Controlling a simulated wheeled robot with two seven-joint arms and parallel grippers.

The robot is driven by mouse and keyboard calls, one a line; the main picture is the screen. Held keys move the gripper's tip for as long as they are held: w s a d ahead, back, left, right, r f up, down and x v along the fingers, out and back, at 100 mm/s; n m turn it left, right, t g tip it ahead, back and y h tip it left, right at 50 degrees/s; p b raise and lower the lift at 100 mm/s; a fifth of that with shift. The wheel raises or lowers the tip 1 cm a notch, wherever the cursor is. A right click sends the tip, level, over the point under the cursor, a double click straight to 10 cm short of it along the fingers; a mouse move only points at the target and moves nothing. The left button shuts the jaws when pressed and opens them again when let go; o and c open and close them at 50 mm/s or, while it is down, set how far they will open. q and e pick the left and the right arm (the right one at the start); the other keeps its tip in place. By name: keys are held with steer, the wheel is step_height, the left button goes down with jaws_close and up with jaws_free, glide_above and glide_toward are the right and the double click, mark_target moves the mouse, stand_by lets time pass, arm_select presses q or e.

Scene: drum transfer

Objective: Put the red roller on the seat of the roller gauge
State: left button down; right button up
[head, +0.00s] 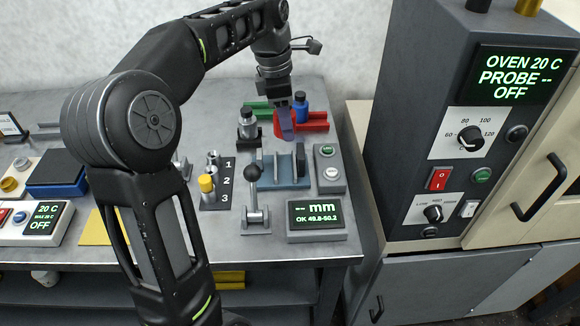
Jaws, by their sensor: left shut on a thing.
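My left gripper (285,130) is over the back of the bench, pointing down. It is shut on the red roller (278,124), which is mostly hidden behind the fingers. The roller gauge (284,182) has a blue-grey base with upright plates and a dark round part at its right. It stands in front of the gripper, nearer to me, and its seat looks empty. Its display (315,215) reads "-- mm, OK 49.8-50.2". My right gripper is not in view.
A red holder (316,121) and a green holder (257,107) lie at the back, near a blue bottle (300,104) and a grey bottle (248,124). A black-knobbed lever (254,175) stands left of the gauge, a button box (329,168) right. An oven (425,130) stands at right.

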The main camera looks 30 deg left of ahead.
arm_select(q)
steer(key=shift+s+r, duration=0.1)
glide_above(290, 169)
steer(key=shift+s+a+f, duration=0.15)
steer(key=shift+f, duration=1.4)
steer(key=shift+s+a+f, duration=0.1)
steer(key=shift+a+f, duration=0.05)
steer(key=shift+f, duration=1.4)
steer(key=shift+f, duration=1.85)
steer(key=shift+f, duration=0.2)
steer(key=c, duration=0.7)
jaws_free()
